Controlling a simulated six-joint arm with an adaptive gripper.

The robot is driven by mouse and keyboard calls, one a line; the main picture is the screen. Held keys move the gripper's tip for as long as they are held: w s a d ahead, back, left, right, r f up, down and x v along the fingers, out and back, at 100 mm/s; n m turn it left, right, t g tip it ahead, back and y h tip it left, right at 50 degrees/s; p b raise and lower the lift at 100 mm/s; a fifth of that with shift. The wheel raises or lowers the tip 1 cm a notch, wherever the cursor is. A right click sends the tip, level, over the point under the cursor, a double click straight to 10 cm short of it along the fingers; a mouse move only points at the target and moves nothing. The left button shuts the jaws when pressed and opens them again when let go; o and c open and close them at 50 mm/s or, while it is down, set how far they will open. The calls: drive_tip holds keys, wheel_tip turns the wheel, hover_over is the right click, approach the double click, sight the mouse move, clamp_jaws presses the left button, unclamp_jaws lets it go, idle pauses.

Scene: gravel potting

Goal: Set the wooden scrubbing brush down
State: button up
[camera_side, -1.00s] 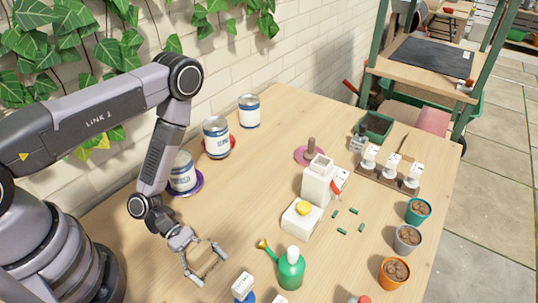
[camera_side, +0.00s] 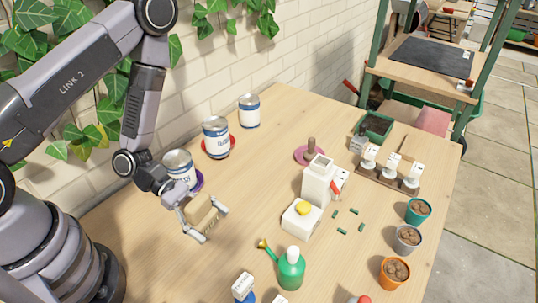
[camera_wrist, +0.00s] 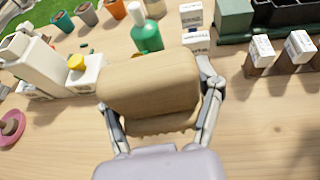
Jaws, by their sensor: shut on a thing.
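The wooden scrubbing brush (camera_side: 201,212) is a light wood block with pale bristles along one side. My gripper (camera_side: 205,222) is shut on it, one finger on each side. In the wrist view the brush (camera_wrist: 150,84) fills the middle between the two fingers of my gripper (camera_wrist: 160,100), with its bristles on the side nearer the camera. The brush is over the table's left part, in front of the nearest labelled can. I cannot tell for sure how far it is above the table.
Labelled cans (camera_side: 216,138) stand along the wall, one on a purple saucer. Pots (camera_side: 407,237) line the right edge. Bare wood (camera_side: 255,185) lies between.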

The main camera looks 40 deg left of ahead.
drive_tip(key=w+a+r+n+t+y, duration=0.3)
drive_tip(key=w+a+r+n+t, duration=0.2)
drive_tip(key=w+r, duration=0.5)
drive_tip(key=w+a+r+n+t+y, duration=0.4)
drive_tip(key=w+r, duration=0.4)
drive_tip(key=w, duration=0.4)
drive_tip(key=m+g+h, duration=0.7)
drive_tip(key=m+g, duration=0.3)
drive_tip(key=g, duration=0.1)
hover_over(344, 271)
wheel_tip(344, 271, down, 24)
drive_tip(key=shift+f, duration=2.25)
